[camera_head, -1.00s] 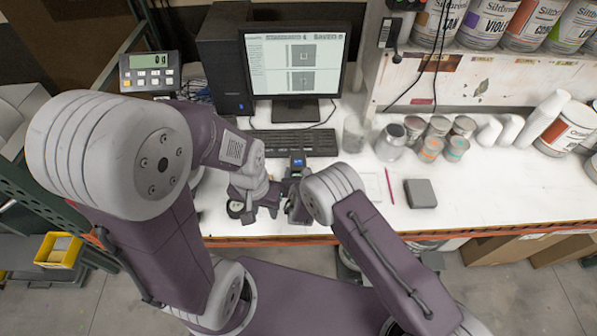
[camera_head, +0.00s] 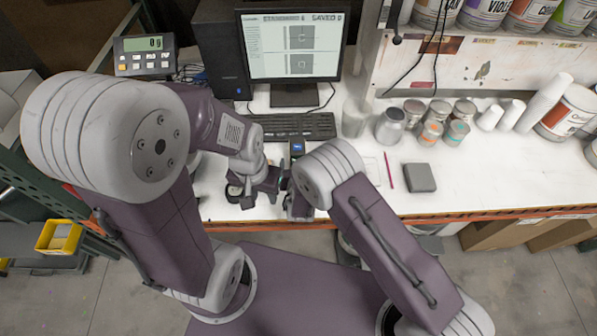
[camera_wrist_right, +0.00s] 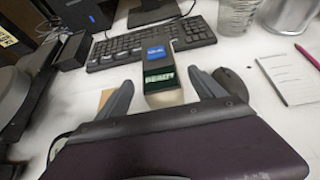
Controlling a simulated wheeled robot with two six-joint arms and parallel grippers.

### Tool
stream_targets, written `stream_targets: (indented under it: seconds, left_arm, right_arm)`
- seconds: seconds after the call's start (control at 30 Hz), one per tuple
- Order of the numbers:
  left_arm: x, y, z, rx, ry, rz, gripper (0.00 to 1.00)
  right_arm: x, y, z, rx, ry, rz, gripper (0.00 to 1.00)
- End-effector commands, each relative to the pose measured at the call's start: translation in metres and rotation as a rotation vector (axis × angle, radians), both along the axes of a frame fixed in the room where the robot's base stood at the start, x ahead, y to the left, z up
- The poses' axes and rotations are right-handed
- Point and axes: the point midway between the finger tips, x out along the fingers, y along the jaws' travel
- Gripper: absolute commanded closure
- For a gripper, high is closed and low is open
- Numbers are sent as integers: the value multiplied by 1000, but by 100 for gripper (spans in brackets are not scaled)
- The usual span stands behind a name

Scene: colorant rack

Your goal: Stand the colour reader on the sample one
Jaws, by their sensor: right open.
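The colour reader (camera_head: 297,148) stands upright near the desk's front, just in front of the keyboard, with a blue patch on its upper face. In the right wrist view the reader (camera_wrist_right: 161,72) has a dark display that seems to read READY. My right gripper (camera_wrist_right: 160,92) is open, its two fingers on either side of the reader's near end with gaps visible. In the head view its fingers are mostly behind my arm. My left gripper (camera_head: 268,187) is left of it, low over the desk; its jaws are too small to judge. I cannot make out which thing is sample one.
A keyboard (camera_head: 291,127) and monitor (camera_head: 292,45) stand behind the reader. A pink pencil (camera_head: 388,170) and grey block (camera_head: 420,178) lie to the right. Several cans and a glass beaker (camera_head: 354,118) stand further back. The right-hand desk front is clear.

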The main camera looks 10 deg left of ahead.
Motion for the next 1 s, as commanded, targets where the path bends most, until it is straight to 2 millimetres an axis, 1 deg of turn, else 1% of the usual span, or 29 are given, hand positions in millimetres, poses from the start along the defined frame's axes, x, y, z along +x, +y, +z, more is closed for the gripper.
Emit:
stream_targets:
  seconds: [0.03,0.1,0.2,0.33,0.5,0.77,0.83,0.87,0.93,0.97,1.0]
  left_arm:
    - [0,0,-5,0,0,0,64]
    - [0,0,-8,0,0,0,64]
    - [0,0,-12,0,0,0,64]
    - [0,0,-15,0,0,0,64]
    - [0,0,-15,0,0,0,64]
    - [0,0,-15,0,0,0,64]
    - [0,0,-15,0,0,0,64]
    - [0,0,-15,0,0,0,64]
    - [0,0,-15,0,0,0,64]
    - [0,0,-15,0,0,0,64]
    - [0,0,-15,0,0,0,64]
  right_arm:
    - [-10,-2,3,0,1,2,22]
    - [-23,-5,11,1,0,3,22]
    - [-39,-11,20,0,-1,2,22]
    - [-53,-15,29,1,0,2,22]
    - [-60,-18,33,0,0,-1,22]
    - [-59,-18,34,0,0,-1,22]
    - [-58,-20,34,1,1,-12,22]
    - [-55,-26,36,4,3,-35,22]
    - [-41,-57,45,24,16,-166,22]
    - [-34,-80,51,40,26,-259,22]
    - [-27,-120,59,71,46,-421,22]
